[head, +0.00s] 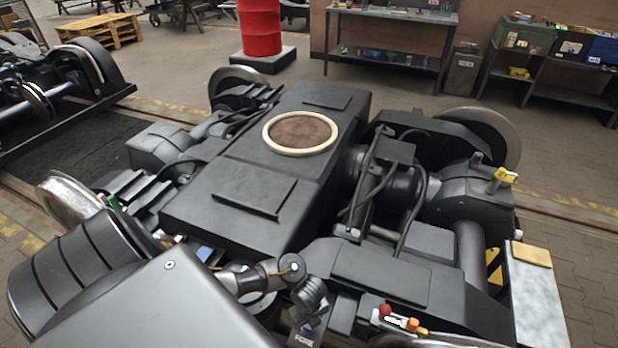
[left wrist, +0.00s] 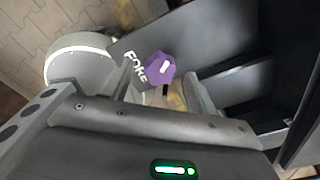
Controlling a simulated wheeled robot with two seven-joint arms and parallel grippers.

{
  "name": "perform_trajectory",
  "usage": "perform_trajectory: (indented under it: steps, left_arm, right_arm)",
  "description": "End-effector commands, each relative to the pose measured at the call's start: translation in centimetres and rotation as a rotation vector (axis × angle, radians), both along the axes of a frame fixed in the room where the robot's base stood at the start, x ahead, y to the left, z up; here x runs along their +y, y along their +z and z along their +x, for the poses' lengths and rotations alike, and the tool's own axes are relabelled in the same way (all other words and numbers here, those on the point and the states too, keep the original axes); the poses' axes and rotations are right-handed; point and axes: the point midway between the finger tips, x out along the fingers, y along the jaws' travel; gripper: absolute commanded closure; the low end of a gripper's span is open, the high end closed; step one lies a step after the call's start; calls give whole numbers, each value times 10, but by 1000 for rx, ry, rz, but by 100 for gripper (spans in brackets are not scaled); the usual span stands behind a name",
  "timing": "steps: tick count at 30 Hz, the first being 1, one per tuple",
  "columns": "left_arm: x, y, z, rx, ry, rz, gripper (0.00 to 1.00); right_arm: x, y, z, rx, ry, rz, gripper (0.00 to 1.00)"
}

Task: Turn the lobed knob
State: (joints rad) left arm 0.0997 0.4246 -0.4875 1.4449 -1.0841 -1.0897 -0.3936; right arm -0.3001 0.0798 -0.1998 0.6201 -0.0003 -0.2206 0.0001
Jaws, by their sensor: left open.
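The lobed knob (left wrist: 160,68) is purple with a pale bar mark on its face. In the left wrist view it sits beside a dark plate lettered "FORE". My left gripper (left wrist: 162,80) is open, with its dark fingers to either side of the knob in this view. I cannot tell whether they touch it. My right gripper is not in view.
The dark bogie frame (head: 250,188) fills the middle, with a cream-rimmed round pad (head: 300,133) on top. A yellow-handled fitting (head: 504,176) stands at the right. Red and orange controls (head: 402,320) lie right of my left gripper. Dark walls close in on the right in the wrist view.

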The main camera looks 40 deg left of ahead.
Motion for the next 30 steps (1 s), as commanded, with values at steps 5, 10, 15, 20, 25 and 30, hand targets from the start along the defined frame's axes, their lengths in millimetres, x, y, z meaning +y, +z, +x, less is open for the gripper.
perform_trajectory:
  steps: [5,10,15,20,25,30]
  left_arm:
    - [0,-8,0,-1,0,0,41]
    - [0,-7,0,-1,0,1,41]
    - [0,-7,0,-1,0,1,56]
    - [0,-7,0,0,0,1,77]
    - [0,-7,0,0,2,1,86]
    - [1,-6,0,1,30,1,86]
  right_arm:
    - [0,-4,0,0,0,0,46]
    - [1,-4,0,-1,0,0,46]
    - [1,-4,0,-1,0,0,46]
    - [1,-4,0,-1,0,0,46]
    - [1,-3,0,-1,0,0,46]
    - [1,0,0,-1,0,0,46]
